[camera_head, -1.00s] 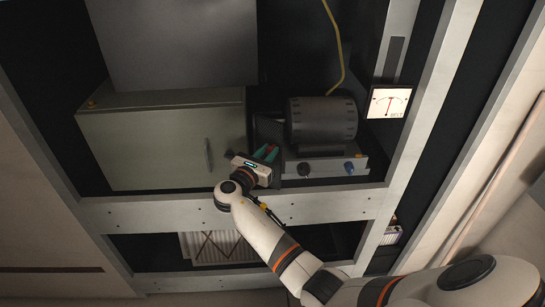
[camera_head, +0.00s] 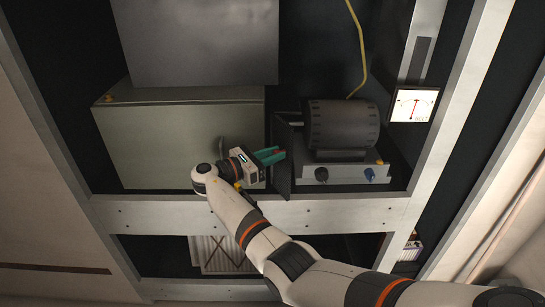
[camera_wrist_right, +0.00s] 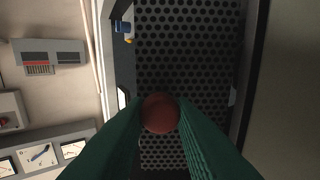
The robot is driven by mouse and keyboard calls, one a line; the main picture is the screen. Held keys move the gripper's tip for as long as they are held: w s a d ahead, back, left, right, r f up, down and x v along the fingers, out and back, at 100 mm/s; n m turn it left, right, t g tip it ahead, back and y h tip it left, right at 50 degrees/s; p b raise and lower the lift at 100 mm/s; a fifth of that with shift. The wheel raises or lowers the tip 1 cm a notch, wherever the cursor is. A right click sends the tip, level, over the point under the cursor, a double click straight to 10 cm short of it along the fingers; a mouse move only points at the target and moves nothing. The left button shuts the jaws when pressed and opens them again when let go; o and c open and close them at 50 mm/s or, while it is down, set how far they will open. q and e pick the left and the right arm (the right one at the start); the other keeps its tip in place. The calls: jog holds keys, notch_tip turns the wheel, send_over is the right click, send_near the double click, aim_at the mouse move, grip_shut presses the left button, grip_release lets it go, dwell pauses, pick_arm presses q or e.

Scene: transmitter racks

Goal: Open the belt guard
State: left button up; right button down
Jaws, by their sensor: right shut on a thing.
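The belt guard (camera_head: 283,178) is a dark panel at the left side of the motor (camera_head: 342,125). In the head view it is seen nearly edge-on and stands out toward the front of the rack. In the right wrist view the guard (camera_wrist_right: 190,60) is a black perforated sheet filling the middle. My right gripper (camera_head: 281,155) comes at it from the left. Its green fingers are shut on a round red knob (camera_wrist_right: 160,113) in front of the perforated sheet. The fingers hide the knob's sides. My left gripper is not in view.
A grey-green cabinet (camera_head: 165,140) with a handle stands close behind my right wrist. A base with knobs (camera_head: 345,174) lies under the motor. A pale rack beam (camera_head: 330,212) crosses below my gripper. A meter (camera_head: 413,105) hangs on the right post.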

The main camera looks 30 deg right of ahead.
jog(key=shift+d, duration=0.1)
jog(key=c, duration=1.2)
grip_release()
jog(key=a+b, duration=0.2)
jog(key=a, duration=1)
jog(key=shift+s, duration=0.3)
